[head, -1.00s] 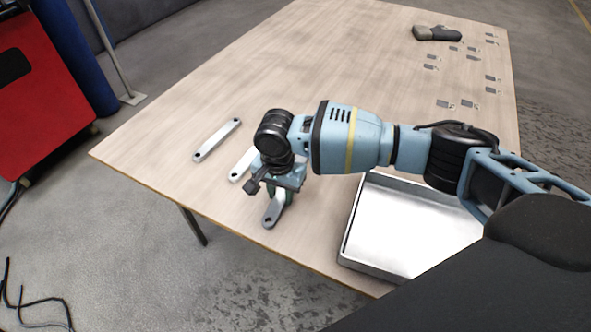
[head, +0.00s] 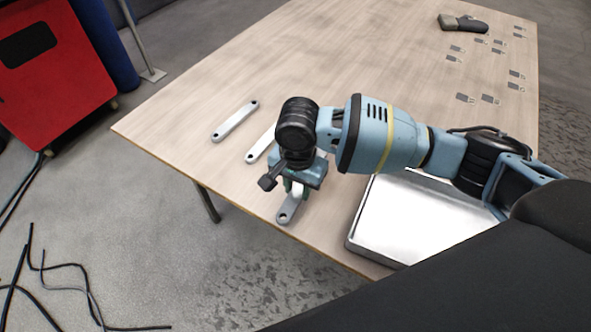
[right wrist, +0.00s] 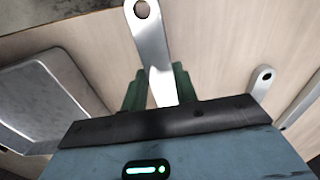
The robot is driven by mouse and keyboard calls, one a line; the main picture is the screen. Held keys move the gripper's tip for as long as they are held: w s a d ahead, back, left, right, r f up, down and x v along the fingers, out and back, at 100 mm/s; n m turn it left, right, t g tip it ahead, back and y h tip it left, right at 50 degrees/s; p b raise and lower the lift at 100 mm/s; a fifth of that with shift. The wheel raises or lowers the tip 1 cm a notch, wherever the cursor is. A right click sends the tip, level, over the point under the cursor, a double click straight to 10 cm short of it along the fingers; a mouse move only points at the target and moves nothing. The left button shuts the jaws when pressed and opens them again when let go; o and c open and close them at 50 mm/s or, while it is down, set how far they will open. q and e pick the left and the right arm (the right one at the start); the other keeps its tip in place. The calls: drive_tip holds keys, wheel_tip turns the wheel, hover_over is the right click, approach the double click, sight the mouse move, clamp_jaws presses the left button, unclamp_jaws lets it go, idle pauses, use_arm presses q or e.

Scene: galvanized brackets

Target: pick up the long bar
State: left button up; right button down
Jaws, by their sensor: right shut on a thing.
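Three flat grey metal bars with a hole at the ends are in the head view. One bar (head: 286,214) is under my right gripper (head: 292,188), near the table's front edge, its upper part hidden by the gripper. In the right wrist view the green fingers of this gripper (right wrist: 160,88) are closed on the bar (right wrist: 150,45), and its holed end sticks out beyond them. Whether it touches the table is unclear. A second bar (head: 258,148) is partly hidden behind my wrist. A third bar (head: 235,121) lies fully visible to its left. My left gripper is out of view.
A shallow metal tray (head: 352,236) stands right of the gripper, under my forearm. A dark glove-like object (head: 463,23) and several small grey plates (head: 465,98) lie on the far right of the wooden table (head: 330,50).

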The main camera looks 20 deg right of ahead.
use_arm(q)
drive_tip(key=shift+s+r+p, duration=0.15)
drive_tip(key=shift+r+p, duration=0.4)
drive_tip(key=shift+p, duration=0.1)
use_arm(e)
drive_tip(key=s+a+r, duration=0.1)
drive_tip(key=s+a, duration=0.1)
drive_tip(key=s, duration=0.8)
drive_tip(key=shift+a, duration=0.25)
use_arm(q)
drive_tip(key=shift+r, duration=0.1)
